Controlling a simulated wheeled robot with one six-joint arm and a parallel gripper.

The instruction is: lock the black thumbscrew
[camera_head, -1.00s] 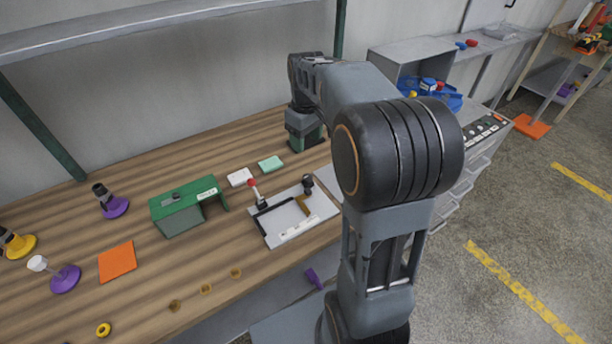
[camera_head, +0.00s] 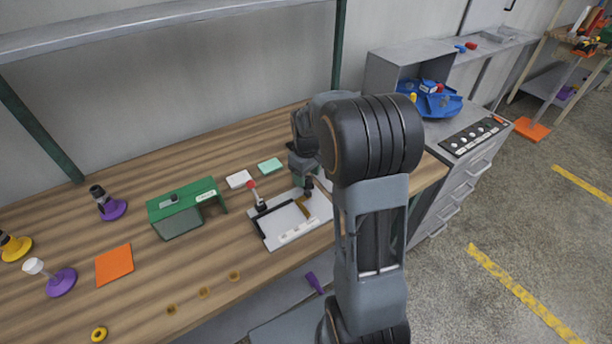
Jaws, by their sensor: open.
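The grey fixture plate (camera_head: 282,217) lies on the wooden bench, with a red-knobbed lever (camera_head: 253,190) at its left and a brown angled piece (camera_head: 303,205) at its right. The black thumbscrew (camera_head: 308,185) stands at the plate's back right corner and is partly hidden by my arm. My gripper (camera_head: 309,178) is open and points down right at the thumbscrew. Its fingers are small and dark here, so I cannot tell whether they touch the thumbscrew or stand around it.
A green box-like cover (camera_head: 183,205) stands left of the plate. A white block (camera_head: 238,179) and a mint block (camera_head: 270,165) lie behind it. An orange square (camera_head: 114,264) and purple-based stands (camera_head: 61,283) are farther left. My arm hides the bench's right part.

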